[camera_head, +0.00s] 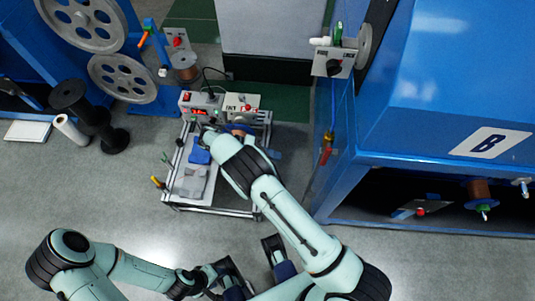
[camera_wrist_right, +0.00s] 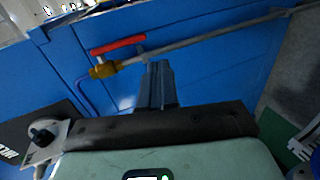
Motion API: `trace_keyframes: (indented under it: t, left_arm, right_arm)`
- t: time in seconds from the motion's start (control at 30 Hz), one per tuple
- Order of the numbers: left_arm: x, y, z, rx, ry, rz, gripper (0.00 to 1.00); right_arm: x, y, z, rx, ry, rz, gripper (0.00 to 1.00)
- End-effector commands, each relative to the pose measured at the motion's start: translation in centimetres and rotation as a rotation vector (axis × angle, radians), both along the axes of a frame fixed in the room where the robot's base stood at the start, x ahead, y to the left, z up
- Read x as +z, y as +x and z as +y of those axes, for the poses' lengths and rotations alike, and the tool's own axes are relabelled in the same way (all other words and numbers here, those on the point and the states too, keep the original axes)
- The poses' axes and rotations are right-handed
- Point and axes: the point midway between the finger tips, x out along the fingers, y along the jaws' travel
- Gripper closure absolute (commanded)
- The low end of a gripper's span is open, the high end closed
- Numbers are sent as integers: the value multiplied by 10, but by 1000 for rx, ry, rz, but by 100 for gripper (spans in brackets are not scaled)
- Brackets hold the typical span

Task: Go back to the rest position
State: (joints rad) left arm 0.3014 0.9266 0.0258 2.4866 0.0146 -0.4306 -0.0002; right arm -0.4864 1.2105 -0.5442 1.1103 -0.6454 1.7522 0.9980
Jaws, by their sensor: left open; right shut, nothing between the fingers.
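My right arm reaches up from the bottom right in the head view, its wrist (camera_head: 240,160) over the right side of a small wheeled cart (camera_head: 232,211). The right fingers are hard to make out there. In the right wrist view my right gripper (camera_wrist_right: 158,72) is shut and empty, against a backdrop of blue machine panel. My left gripper (camera_head: 254,267) is low in the head view, over the floor, with its two dark fingers apart and nothing between them.
The cart carries a control box (camera_head: 201,104) and a blue part (camera_head: 200,155). The large blue machine (camera_head: 430,100) stands right of the cart. A red-handled valve (camera_head: 326,148) is on its side; it also shows in the wrist view (camera_wrist_right: 118,46).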

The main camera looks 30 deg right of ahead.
Motion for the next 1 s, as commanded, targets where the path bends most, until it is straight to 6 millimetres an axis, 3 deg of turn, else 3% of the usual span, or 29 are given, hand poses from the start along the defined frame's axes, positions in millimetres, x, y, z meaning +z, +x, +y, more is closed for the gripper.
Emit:
trace_keyframes:
  t: [0.2,0.8,0.9,1.0]
  left_arm:
    - [-2,1,0,1,0,-3,57]
    - [-1,1,0,1,0,-2,57]
    - [7,0,0,0,0,1,57]
    - [28,-2,0,-4,-2,11,57]
  right_arm:
    - [0,6,11,0,0,-1,100]
    - [1,7,11,0,0,-1,100]
    - [11,7,11,0,0,-4,100]
    - [36,9,11,0,0,-11,100]
